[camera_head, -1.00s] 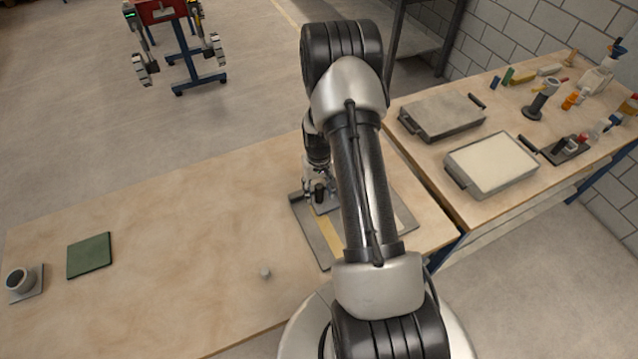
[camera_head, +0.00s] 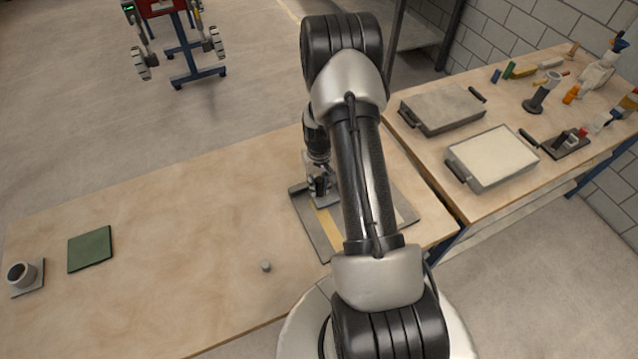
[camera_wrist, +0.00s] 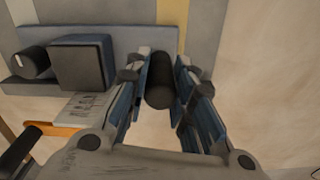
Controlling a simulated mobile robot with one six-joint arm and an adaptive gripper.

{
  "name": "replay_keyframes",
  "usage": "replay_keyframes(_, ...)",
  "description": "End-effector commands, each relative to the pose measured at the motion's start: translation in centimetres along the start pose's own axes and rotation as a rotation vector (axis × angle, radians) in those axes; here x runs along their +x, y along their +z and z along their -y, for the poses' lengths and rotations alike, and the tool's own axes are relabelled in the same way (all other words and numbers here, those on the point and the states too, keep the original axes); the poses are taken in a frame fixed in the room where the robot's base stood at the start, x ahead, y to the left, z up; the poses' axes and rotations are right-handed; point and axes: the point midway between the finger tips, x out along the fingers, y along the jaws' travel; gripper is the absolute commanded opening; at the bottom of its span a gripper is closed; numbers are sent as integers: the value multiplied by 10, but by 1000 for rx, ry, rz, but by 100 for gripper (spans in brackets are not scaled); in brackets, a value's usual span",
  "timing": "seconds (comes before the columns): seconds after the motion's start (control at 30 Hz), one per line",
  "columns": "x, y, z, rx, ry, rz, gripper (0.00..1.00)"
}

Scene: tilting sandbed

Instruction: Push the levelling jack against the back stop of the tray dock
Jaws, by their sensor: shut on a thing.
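My gripper (camera_head: 318,188) is low over the far left part of the grey tray dock (camera_head: 318,236). In the wrist view, my gripper (camera_wrist: 160,92) has its fingers closed around a dark round post (camera_wrist: 159,86), apparently the grip of the levelling jack. The jack's base is mostly hidden by the fingers. The dock (camera_wrist: 120,12) has a yellow stripe (camera_wrist: 169,12) leading up to the gripper. A raised grey bar along its edge, apparently the back stop (camera_wrist: 125,45), is close by the post. I cannot tell whether jack and stop touch.
A dark block (camera_wrist: 82,64) and a dark cylinder (camera_wrist: 30,62) stand left of the fingers in the wrist view. A small grey knob (camera_head: 265,266), a green mat (camera_head: 90,251) and a cup on a plate (camera_head: 20,274) are on the table. The table's left middle is free.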

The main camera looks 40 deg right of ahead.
Motion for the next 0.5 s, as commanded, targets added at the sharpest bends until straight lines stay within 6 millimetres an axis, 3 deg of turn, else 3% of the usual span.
replay_keyframes(0.33, 0, 0, 0, 0, 0, 0, 0)
replay_keyframes(0.37, 0, 0, 0, 0, 0, 0, 22)
replay_keyframes(0.5, 0, 0, 0, 0, 0, 0, 32)
